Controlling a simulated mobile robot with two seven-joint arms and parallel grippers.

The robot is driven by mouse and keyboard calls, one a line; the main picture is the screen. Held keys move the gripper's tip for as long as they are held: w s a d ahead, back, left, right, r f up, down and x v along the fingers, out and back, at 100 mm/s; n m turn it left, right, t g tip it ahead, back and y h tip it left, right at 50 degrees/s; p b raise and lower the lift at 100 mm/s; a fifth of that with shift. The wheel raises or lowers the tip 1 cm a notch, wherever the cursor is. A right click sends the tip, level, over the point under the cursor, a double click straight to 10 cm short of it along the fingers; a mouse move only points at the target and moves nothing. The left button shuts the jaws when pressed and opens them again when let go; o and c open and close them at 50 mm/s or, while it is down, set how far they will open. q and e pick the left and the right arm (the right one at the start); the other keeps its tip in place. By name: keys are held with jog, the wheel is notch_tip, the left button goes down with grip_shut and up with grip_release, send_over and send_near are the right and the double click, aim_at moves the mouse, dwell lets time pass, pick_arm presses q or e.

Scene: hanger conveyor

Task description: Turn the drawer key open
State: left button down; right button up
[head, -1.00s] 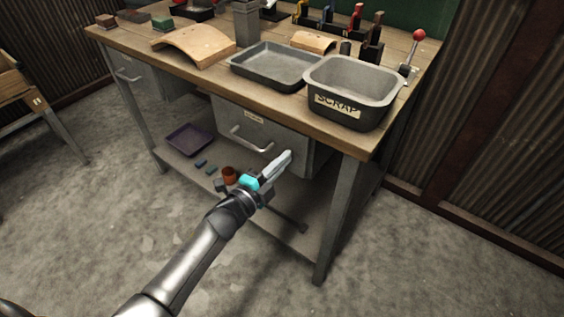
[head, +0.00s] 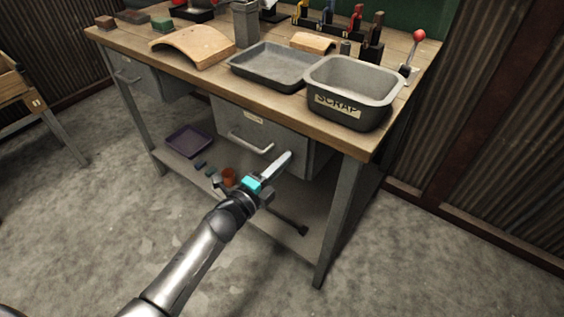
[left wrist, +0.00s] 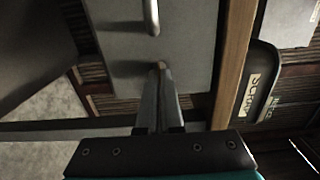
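The grey drawer (head: 232,128) under the bench is closed, with a bar handle (head: 250,145). It also shows turned on its side in the left wrist view (left wrist: 118,45). My left gripper (head: 288,156) reaches the right part of the drawer front, right of the handle. Its fingers (left wrist: 161,68) are together at the drawer face. A small tan bit at their tips looks like the drawer key (left wrist: 162,64); the fingers hide most of it, and its angle cannot be read. My right gripper is not in view.
The bench top above holds a SCRAP bin (head: 352,92), a grey tray (head: 275,66) and a curved wooden piece (head: 192,46). A bench leg (head: 340,220) stands right of my arm.

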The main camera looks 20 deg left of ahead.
pick_arm(q)
jog(key=c, duration=1.1)
grip_release()
jog(key=shift+s, duration=0.1)
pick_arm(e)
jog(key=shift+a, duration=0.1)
pick_arm(q)
jog(key=p+v, duration=0.2)
jog(key=v, duration=1.3)
jog(key=shift+r, duration=0.1)
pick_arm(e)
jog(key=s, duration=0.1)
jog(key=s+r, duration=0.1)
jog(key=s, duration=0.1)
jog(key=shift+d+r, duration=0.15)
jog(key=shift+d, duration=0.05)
